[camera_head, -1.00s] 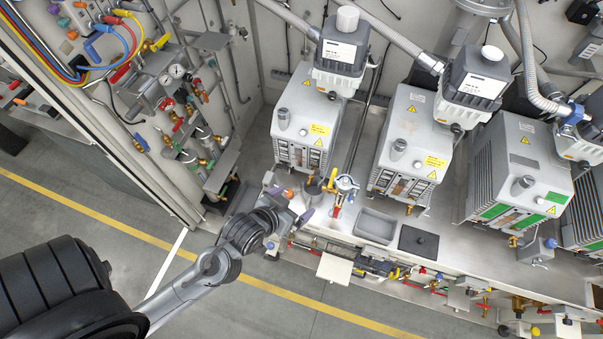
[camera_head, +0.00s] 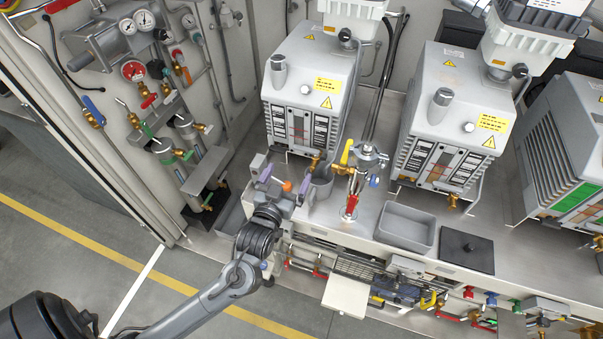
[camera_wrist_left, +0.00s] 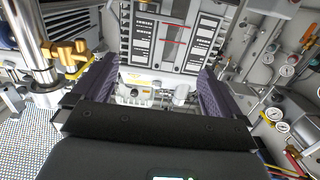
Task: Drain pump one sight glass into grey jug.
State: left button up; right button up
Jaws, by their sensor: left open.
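Pump one, which I take to be the leftmost pump (camera_head: 312,85), is a light grey box with a dark-vented front. Its front panel (camera_wrist_left: 172,40) fills the top of the left wrist view, with thin red marks in the middle; I cannot clearly make out the sight glass. A small brass drain fitting (camera_head: 318,160) sits low on the front. A grey jug (camera_head: 321,184) stands just below it on the bench. My left gripper (camera_head: 285,180) has purple fingers spread apart, empty, just left of the jug and in front of the pump. My right gripper is out of view.
A chrome post with a yellow-handled valve (camera_head: 349,152) stands right of the jug. A grey tray (camera_head: 405,228) and a dark plate (camera_head: 466,250) lie further right. Pipes and gauges (camera_head: 145,20) line the left wall. Coloured valves run along the bench's front edge.

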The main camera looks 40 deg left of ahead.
aim_at(305, 151)
pick_arm(q)
jog(key=shift+t, duration=0.3)
jog(key=w+a+f+b, duration=0.1)
jog(key=w+b, duration=0.1)
jog(key=w, duration=0.2)
jog(key=w+a+f+b, duration=0.1)
jog(key=w+b, duration=0.1)
jog(key=w, duration=0.1)
jog(key=w+a+f+b, duration=0.1)
jog(key=w+b, duration=0.2)
jog(key=w, duration=0.1)
jog(key=shift+w+a+f, duration=0.3)
jog(key=shift+a, duration=0.1)
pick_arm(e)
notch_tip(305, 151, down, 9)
